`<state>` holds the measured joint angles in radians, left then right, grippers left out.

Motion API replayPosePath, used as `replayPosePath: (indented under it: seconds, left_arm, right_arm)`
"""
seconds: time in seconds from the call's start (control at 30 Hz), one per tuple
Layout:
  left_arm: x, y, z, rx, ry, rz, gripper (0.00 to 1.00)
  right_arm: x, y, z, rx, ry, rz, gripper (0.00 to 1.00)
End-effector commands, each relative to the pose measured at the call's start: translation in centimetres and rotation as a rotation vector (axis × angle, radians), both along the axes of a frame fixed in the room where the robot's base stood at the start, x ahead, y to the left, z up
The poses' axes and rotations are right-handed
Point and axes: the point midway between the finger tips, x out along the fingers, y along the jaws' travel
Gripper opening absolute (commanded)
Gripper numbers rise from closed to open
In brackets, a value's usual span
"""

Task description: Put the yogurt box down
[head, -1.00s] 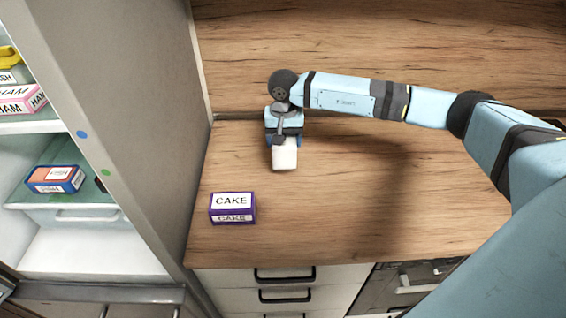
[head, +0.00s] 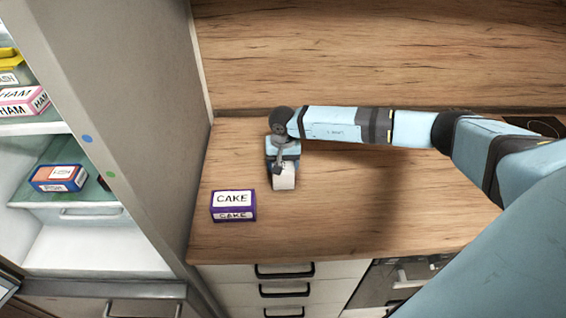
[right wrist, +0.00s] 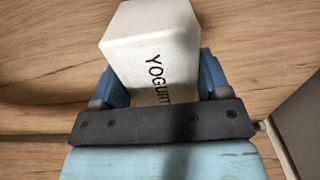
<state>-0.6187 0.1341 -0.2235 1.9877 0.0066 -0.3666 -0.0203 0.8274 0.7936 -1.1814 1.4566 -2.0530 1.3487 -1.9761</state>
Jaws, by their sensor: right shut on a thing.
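The yogurt box (head: 284,180) is a small white box at the end of my right arm, over the back left part of the wooden counter. The word YOGURT shows on it in the right wrist view (right wrist: 152,45). My right gripper (head: 282,168) is shut on the yogurt box, with a blue finger on either side of it in the right wrist view (right wrist: 160,80). The box is at or close to the counter top; I cannot tell whether it touches. My left gripper is not in view.
A purple and white cake box (head: 233,206) stands on the counter (head: 340,225), in front and to the left of the yogurt box. An open fridge (head: 70,250) with several boxes is at the left. The middle of the counter is clear.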

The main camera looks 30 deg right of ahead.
Motion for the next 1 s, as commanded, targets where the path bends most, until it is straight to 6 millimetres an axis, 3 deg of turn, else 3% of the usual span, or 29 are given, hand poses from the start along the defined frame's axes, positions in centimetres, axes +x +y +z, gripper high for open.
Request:
replayPosePath:
  seconds: [0.1, 0.13, 0.23, 0.6, 0.67, 1.0]
  left_arm:
    - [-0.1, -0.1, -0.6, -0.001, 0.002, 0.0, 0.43]
    - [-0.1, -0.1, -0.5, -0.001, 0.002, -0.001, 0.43]
    - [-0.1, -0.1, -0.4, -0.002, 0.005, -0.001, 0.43]
    - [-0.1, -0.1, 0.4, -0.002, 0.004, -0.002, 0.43]
    - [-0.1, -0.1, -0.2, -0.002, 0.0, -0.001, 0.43]
    - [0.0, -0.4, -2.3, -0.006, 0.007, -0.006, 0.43]
  right_arm:
    - [0.0, 0.0, -0.4, 0.0, -0.001, 0.0, 0.35]
    - [0.0, 0.0, -0.3, 0.0, 0.0, 0.0, 0.75]
    - [0.0, 0.0, -0.3, 0.0, 0.0, 0.0, 0.95]
    - [0.0, 0.0, 0.4, 0.0, 0.0, 0.0, 0.95]
    - [0.1, 0.0, 0.8, 0.0, -0.002, 0.001, 0.95]
    - [0.1, 0.0, 7.9, -0.001, -0.003, 0.002, 0.95]
